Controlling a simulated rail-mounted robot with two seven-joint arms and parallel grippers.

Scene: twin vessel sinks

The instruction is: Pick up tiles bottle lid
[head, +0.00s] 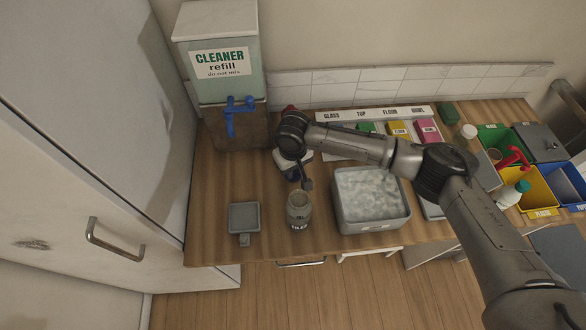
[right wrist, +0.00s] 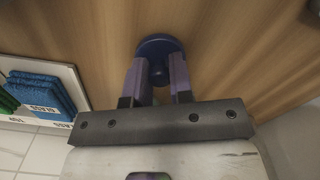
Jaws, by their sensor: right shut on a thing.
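The dark blue round lid (right wrist: 158,44) has a small knob and sits between the two purple fingers of my right gripper (right wrist: 157,78) in the right wrist view. The fingers are shut on the knob. In the head view my right gripper (head: 302,178) is over the wooden counter, behind an open clear bottle (head: 299,208) with a dark label that seems to read TILES. The arm hides most of the lid there. I cannot tell whether the lid touches the counter. My left gripper is out of view.
A grey square dish (head: 244,217) lies left of the bottle, and a grey basin (head: 371,205) stands right of it. The cleaner refill tank (head: 222,90) with a blue tap is at the back left. Coloured cloths and bins are at the right.

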